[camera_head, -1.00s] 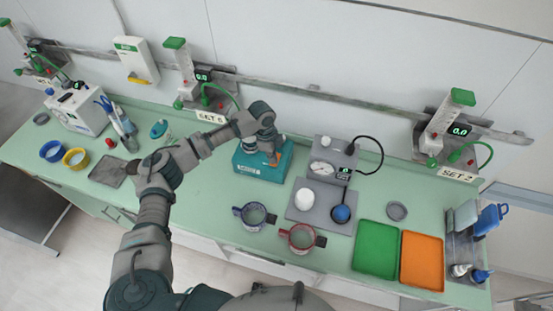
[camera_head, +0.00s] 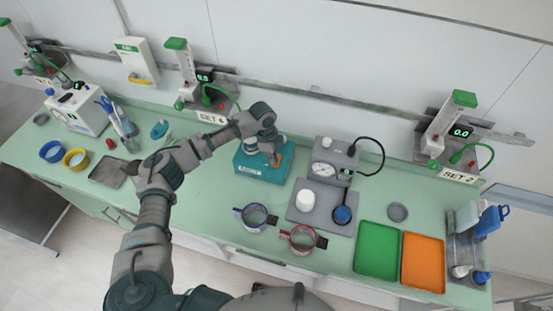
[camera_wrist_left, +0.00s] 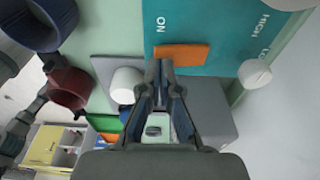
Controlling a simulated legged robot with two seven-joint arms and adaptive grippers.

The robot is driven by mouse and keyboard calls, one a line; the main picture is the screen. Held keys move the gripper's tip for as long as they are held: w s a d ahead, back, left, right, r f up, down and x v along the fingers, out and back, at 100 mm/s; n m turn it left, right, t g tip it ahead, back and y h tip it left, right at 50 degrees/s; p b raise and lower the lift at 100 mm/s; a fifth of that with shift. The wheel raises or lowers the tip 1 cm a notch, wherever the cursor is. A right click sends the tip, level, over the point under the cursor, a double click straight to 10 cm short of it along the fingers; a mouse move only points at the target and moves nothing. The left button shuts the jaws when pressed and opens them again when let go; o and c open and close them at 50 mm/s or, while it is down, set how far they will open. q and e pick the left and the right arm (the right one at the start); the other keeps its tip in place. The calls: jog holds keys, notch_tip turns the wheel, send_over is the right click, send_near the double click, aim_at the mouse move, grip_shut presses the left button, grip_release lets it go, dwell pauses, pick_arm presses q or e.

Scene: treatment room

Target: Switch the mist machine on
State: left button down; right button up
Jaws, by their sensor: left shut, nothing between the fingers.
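The mist machine (camera_head: 258,174) is a teal box on the green counter, left of the grey gauge device. In the left wrist view its teal panel (camera_wrist_left: 215,25) carries the words ON, HIGH and part of another, plus an orange switch (camera_wrist_left: 182,56) and a white knob (camera_wrist_left: 255,73). My left gripper (camera_head: 273,158) is over the machine, with its forearm reaching in from the left. In the left wrist view its fingers (camera_wrist_left: 166,68) are closed together and empty, with the tips at the lower edge of the orange switch. Contact cannot be told. My right gripper is not visible.
Two cups, one blue (camera_head: 255,217) and one red (camera_head: 302,239), stand in front. Green (camera_head: 377,250) and orange (camera_head: 423,262) trays lie further right.

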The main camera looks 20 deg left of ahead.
pick_arm(q)
jog(key=shift+a, duration=0.2)
jog(key=shift+d, duration=0.2)
jog(key=shift+d+f, duration=0.15)
jog(key=shift+d, duration=0.05)
jog(key=shift+d+f, duration=0.1)
jog(key=shift+f, duration=0.2)
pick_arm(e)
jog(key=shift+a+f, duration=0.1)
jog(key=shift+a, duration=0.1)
pick_arm(q)
jog(key=shift+a+f, duration=0.2)
jog(key=shift+a, duration=0.15)
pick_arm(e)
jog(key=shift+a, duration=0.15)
